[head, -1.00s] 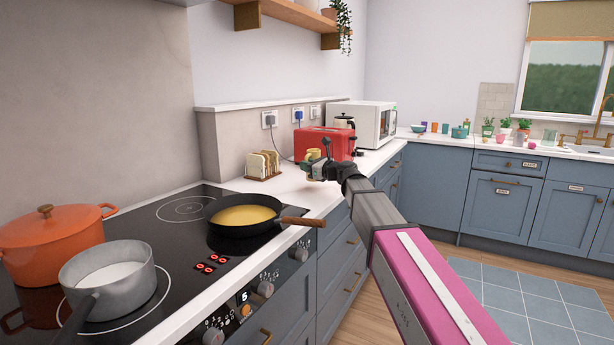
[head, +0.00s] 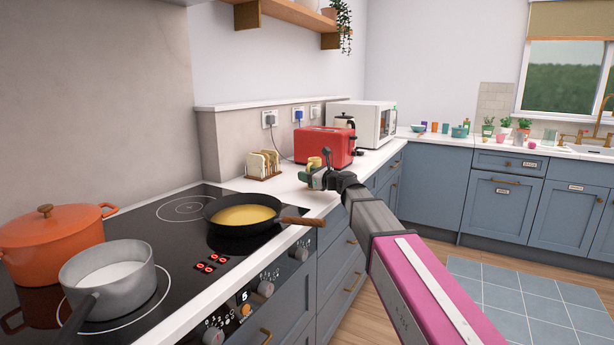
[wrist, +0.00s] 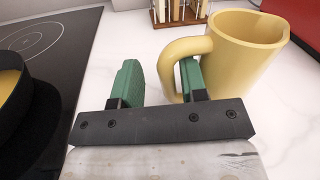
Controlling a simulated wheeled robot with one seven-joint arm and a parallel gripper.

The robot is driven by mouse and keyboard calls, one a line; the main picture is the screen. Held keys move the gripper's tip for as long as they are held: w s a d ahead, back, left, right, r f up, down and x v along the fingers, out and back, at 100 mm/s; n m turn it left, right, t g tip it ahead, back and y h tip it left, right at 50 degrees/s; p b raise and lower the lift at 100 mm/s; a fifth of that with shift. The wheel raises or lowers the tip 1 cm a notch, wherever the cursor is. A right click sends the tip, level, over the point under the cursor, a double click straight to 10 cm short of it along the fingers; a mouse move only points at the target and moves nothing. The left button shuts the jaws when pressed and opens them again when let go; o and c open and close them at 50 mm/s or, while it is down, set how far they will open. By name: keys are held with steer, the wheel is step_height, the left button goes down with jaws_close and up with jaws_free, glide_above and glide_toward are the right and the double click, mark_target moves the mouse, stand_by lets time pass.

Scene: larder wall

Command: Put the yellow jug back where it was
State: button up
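The yellow jug (wrist: 247,55) stands upright on the white worktop, its handle (wrist: 171,65) towards the left in the wrist view. In the head view the jug (head: 314,162) is small and partly hidden by my gripper. My gripper (wrist: 160,80) is open at the handle. Its right green finger shows inside the handle loop, and its left finger is outside with a clear gap to the handle. In the head view my gripper (head: 318,179) is low over the worktop.
The red toaster (head: 324,145) and toast rack (head: 264,164) stand behind the jug. The black pan (head: 243,216) is on the hob to the left, its handle pointing towards my arm. Bare worktop (head: 285,186) lies between rack and pan.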

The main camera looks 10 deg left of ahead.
steer(key=v, duration=1.2)
steer(key=shift+s, duration=0.1)
